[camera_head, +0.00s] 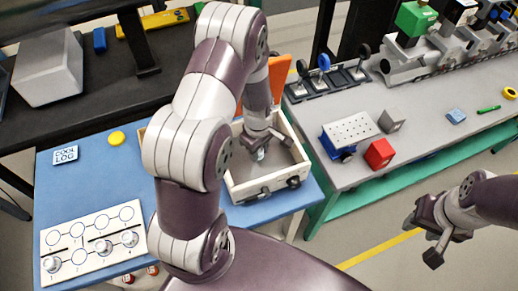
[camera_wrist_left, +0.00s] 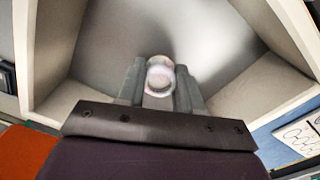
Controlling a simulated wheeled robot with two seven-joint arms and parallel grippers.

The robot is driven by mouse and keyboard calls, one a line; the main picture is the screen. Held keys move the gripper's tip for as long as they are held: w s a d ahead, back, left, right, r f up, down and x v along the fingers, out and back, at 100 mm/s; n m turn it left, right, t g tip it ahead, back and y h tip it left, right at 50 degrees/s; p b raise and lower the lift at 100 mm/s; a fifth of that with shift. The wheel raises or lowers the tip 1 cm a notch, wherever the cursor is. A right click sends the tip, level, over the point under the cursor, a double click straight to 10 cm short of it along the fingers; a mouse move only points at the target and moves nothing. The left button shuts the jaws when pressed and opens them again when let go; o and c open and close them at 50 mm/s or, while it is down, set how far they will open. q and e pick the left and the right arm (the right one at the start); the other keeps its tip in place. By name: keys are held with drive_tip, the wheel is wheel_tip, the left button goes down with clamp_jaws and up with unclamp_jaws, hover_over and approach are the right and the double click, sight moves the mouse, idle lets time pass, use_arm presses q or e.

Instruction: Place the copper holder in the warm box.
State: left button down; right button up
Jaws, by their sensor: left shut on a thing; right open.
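A cream-walled open box (camera_head: 240,190) with a grey floor stands on the blue table, an orange panel (camera_head: 277,78) at its back. My left gripper (camera_head: 261,147) reaches down inside the box. It is shut on a small round holder (camera_wrist_left: 160,74), which shows as a pale, slightly pinkish disc between the fingers in the left wrist view. I cannot tell if it is copper, or if it touches the box floor. My right gripper (camera_head: 430,232) is open and empty over the floor at the right.
A white board (camera_head: 78,255) with circles holds several small round pieces at the left. A "COOL LOG" card (camera_head: 65,155) and yellow disc (camera_head: 117,138) lie behind it. The grey bench (camera_head: 420,140) at right carries a red cube (camera_head: 379,154) and optics.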

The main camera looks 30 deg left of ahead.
use_arm(q)
drive_tip(key=shift+s+f, duration=0.2)
drive_tip(key=shift+f, duration=0.4)
drive_tip(key=shift+w, duration=0.15)
drive_tip(key=shift+f, duration=0.2)
drive_tip(key=c, duration=0.7)
unclamp_jaws()
drive_tip(key=shift+c, duration=0.2)
drive_tip(key=shift+r, duration=0.1)
drive_tip(key=shift+r, duration=0.25)
wheel_tip(320, 180, up, 12)
drive_tip(key=b, duration=0.2)
drive_tip(key=s+d+r+m, duration=0.1)
drive_tip(key=s+d+m, duration=0.2)
drive_tip(key=m, duration=0.4)
drive_tip(key=s+d+r+m+t, duration=0.1)
drive_tip(key=s+d+r+m, duration=0.1)
drive_tip(key=s+m, duration=0.4)
drive_tip(key=shift+s+d+r+m, duration=0.2)
drive_tip(key=shift+d+m, duration=0.25)
drive_tip(key=shift+m, duration=0.45)
